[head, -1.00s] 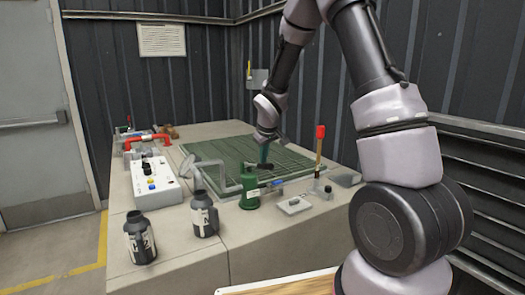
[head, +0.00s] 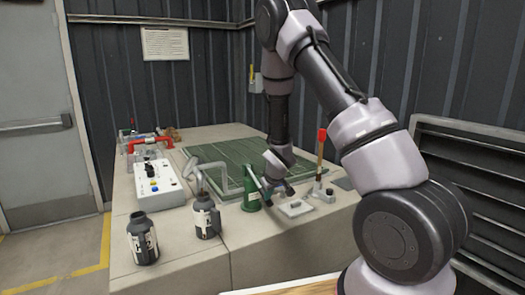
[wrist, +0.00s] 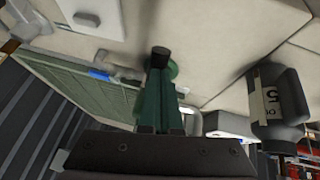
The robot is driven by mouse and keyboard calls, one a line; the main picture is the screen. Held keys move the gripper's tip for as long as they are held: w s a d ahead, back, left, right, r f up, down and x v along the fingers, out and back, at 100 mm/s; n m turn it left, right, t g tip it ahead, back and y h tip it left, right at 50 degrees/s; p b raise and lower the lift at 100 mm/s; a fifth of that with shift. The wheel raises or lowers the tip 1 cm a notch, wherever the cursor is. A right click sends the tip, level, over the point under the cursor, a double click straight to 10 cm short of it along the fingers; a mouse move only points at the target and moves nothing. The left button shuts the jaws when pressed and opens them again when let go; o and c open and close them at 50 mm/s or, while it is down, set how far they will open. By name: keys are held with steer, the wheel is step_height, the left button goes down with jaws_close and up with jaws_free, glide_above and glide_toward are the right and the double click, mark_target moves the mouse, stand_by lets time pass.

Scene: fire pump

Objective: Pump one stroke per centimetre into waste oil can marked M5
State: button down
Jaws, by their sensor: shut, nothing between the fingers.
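The green pump (head: 251,192) stands at the table's front, with a bent grey pipe (head: 215,168) running left from it. My gripper (head: 267,202) is shut and empty, low beside the pump's right side. In the wrist view, its green fingers end in a dark tip (wrist: 160,57) that overlaps the green pump base (wrist: 172,72); I cannot tell whether they touch. A blue handle (wrist: 99,75) lies left of the tip. Two dark cans (head: 143,238) (head: 206,217) stand left of the pump.
A white control box (head: 157,183) with knobs stands at left, with red pipework (head: 150,142) behind it. A green grating (head: 230,155) covers the middle of the table (head: 245,240). A red-topped stick (head: 321,150) and a small white plate (head: 294,208) are at right.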

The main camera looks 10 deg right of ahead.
steer(key=shift+f, duration=0.85)
steer(key=shift+a+r, duration=0.1)
steer(key=shift+r, duration=0.05)
